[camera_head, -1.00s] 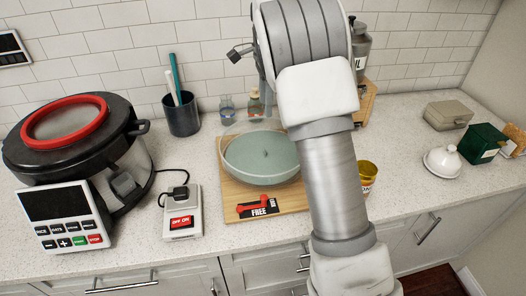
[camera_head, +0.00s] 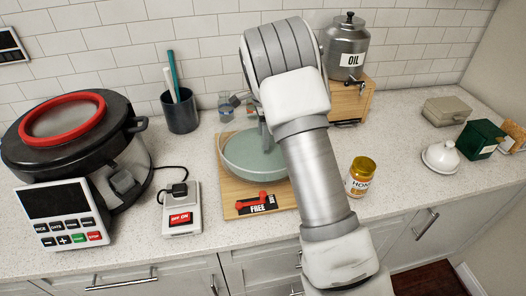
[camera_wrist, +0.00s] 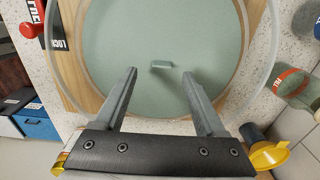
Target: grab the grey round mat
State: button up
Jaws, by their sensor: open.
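The grey-green round mat (camera_head: 243,157) lies inside a clear round glass dish (camera_head: 229,175) on a wooden board (camera_head: 233,195). In the wrist view the mat (camera_wrist: 118,40) fills the upper middle, with a small raised tab (camera_wrist: 161,64) at its centre. The clear rim of the dish (camera_wrist: 270,70) curves around it. My gripper (camera_wrist: 160,73) is open and empty over the mat, its two fingertips on either side of the tab. I cannot tell whether the fingertips touch the mat. In the head view my arm hides the right part of the dish.
A honey jar (camera_head: 361,177) stands right of my arm. An oil canister (camera_head: 346,55) sits on a wooden stand (camera_head: 350,97) behind. A switch box (camera_head: 181,215) and a large pot (camera_head: 75,140) are on the left. A red-handled block (camera_head: 257,205) lies on the board's front edge.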

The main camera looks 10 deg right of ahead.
notch_tip(320, 180, down, 4)
jog(key=shift+w+f, duration=0.1)
jog(key=shift+w, duration=0.05)
grip_shut()
dwell(0.4)
